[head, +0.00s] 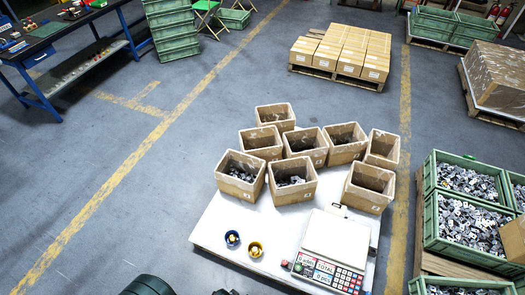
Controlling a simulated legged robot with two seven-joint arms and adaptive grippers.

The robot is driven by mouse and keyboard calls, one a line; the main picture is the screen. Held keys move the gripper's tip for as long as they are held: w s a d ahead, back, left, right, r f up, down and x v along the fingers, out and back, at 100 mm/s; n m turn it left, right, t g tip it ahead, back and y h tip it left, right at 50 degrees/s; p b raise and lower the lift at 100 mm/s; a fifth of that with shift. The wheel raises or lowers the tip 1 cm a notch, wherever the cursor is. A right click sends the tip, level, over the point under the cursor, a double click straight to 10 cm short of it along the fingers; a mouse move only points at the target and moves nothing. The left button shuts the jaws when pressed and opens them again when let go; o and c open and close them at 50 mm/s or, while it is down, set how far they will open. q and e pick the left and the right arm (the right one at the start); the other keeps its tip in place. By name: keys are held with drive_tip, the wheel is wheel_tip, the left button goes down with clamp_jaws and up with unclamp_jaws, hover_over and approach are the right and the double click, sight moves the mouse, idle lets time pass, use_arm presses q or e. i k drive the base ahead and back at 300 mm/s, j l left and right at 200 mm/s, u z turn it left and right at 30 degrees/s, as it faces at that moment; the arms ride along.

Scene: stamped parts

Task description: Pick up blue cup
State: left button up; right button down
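A small blue cup (232,239) stands near the front left of the white table (212,222). Something pale and yellowish shows inside it; the details are too small to tell. A yellow cup (256,249) with similar contents stands just to its right, close by. Neither of my grippers can be made out in the head view. Dark rounded shapes at the bottom edge are cut off, and I cannot tell what they are. Nothing hides the blue cup.
A counting scale (336,240) with a keypad stands right of the cups. Several open cardboard boxes (240,174) of metal parts crowd the table's back. Green crates (468,181) of parts stand at right. A pallet of closed boxes (342,50) is behind. The table left of the cups is clear.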

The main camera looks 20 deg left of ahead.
sight(232, 237)
drive_tip(key=k+u, duration=0.2)
drive_tip(key=u, duration=0.15)
drive_tip(key=k+j+u, duration=0.1)
drive_tip(key=u, duration=0.25)
drive_tip(key=k+j+u, duration=0.15)
drive_tip(key=u, duration=0.25)
drive_tip(key=k, duration=0.15)
